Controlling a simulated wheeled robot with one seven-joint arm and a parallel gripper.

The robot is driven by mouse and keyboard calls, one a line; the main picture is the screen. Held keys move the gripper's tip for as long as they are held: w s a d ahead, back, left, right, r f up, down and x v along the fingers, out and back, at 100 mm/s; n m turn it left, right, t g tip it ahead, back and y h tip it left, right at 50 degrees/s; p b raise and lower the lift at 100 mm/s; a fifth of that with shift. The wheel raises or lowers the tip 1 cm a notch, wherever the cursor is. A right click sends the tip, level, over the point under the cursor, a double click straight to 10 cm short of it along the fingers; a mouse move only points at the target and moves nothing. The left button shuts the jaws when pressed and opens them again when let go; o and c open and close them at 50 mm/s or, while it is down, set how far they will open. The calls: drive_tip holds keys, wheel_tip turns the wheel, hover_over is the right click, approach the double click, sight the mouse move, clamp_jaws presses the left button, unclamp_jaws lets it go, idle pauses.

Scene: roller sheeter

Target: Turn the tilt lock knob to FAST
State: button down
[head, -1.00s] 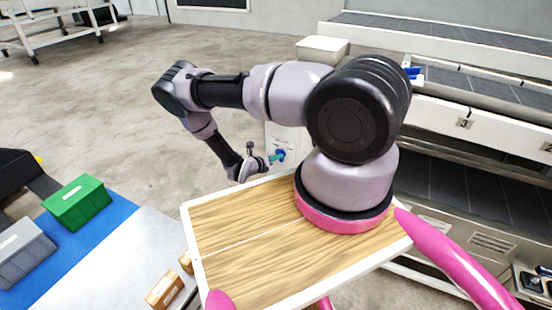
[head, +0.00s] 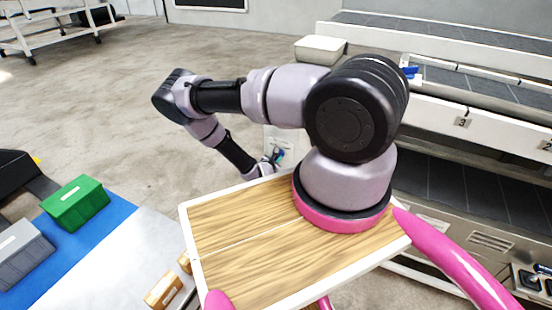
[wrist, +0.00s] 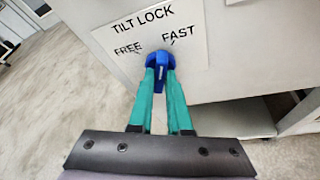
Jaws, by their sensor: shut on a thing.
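The blue tilt lock knob (wrist: 160,58) sits on a white panel plate (wrist: 202,52) in the wrist view. The plate reads TILT LOCK, with FREE at left above the knob and FAST at right. My gripper (wrist: 160,74) has its two teal fingers shut on the knob, one on each side. The knob's upper end lies between the two words; its exact pointing is hard to tell because the fingers cover its lower part. In the head view, the knob (head: 279,154) is small and partly hidden by my gripper.
The sheeter's conveyor beds (head: 450,82) and steel body stand at the right. A pale bin (head: 320,49) sits at the back. At the left, a table with a blue mat (head: 95,249) carries a green box (head: 75,203) and a grey box (head: 22,253). Open floor lies beyond my arm.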

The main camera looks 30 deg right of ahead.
drive_tip(key=shift+s+m+t+y, duration=0.1)
drive_tip(key=shift+m+t+y, duration=0.3)
drive_tip(key=shift+m+t, duration=0.65)
drive_tip(key=shift+d+m, duration=0.1)
drive_tip(key=shift+m, duration=0.35)
drive_tip(key=c, duration=0.9)
unclamp_jaws()
drive_tip(key=shift+o, duration=0.2)
drive_tip(key=v, duration=1)
drive_tip(key=shift+s+a, duration=0.25)
drive_tip(key=shift+a, duration=0.05)
drive_tip(key=shift+r, duration=0.15)
